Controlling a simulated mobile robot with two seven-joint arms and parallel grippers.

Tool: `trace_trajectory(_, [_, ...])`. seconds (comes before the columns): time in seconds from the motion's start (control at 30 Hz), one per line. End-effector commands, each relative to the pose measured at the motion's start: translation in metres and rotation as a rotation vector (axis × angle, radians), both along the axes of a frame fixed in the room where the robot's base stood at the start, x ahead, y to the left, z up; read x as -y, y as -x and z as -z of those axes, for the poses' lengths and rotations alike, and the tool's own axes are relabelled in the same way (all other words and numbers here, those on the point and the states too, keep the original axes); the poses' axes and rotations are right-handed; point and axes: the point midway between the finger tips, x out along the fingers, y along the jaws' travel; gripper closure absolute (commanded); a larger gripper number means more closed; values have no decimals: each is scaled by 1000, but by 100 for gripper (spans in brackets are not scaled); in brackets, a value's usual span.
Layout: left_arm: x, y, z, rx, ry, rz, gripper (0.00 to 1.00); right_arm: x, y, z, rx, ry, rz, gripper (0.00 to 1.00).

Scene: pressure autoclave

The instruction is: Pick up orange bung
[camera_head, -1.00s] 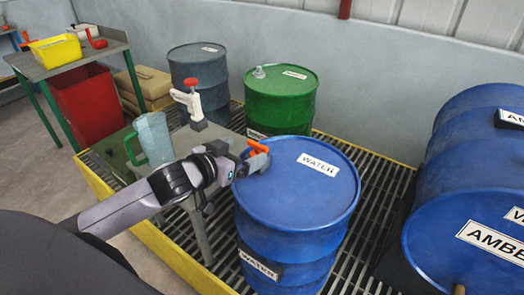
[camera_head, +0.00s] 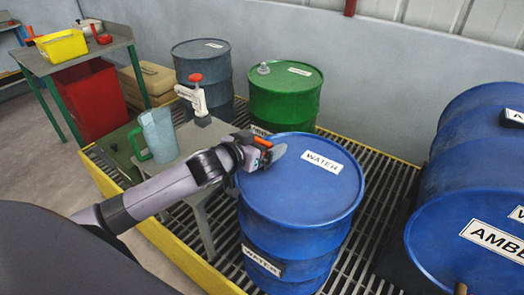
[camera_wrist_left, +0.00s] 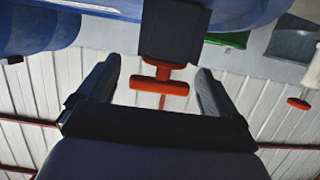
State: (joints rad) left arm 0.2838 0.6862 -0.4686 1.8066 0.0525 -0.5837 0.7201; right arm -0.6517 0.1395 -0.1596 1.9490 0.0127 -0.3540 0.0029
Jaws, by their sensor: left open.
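The orange bung (camera_wrist_left: 162,84) shows in the left wrist view as a T-shaped orange piece, in the gap between the two fingers. A dark block covers part of what lies beyond it. In the head view, a small orange patch of the bung (camera_head: 263,142) shows at the gripper, mostly hidden. My left gripper (camera_head: 270,154) is open, by the far-left part of the top of the blue WATER drum (camera_head: 305,195). In the left wrist view its fingers (camera_wrist_left: 158,72) stand apart on both sides of the bung, with no clear contact. My right gripper is out of view.
A green drum (camera_head: 285,98) and a grey-blue drum (camera_head: 203,70) stand behind. Large blue drums (camera_head: 465,180) lie at the right. A small table (camera_head: 190,140) bears a jug (camera_head: 157,135) and a red-topped dispenser (camera_head: 195,95). A yellow-edged grating (camera_head: 345,260) lies below.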

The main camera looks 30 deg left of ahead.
Motion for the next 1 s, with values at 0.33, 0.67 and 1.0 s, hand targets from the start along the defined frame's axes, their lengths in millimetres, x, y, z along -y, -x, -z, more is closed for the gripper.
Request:
trace_trajectory(0.33, [0, 0, 0, 0, 0, 0, 64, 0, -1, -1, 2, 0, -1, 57])
trace_trajectory(0.67, [0, 0, -10, 2, -1, -1, 64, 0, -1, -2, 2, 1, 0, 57])
trace_trajectory(1.0, [0, 0, -69, 7, 0, 0, 64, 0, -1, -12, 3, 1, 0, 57])
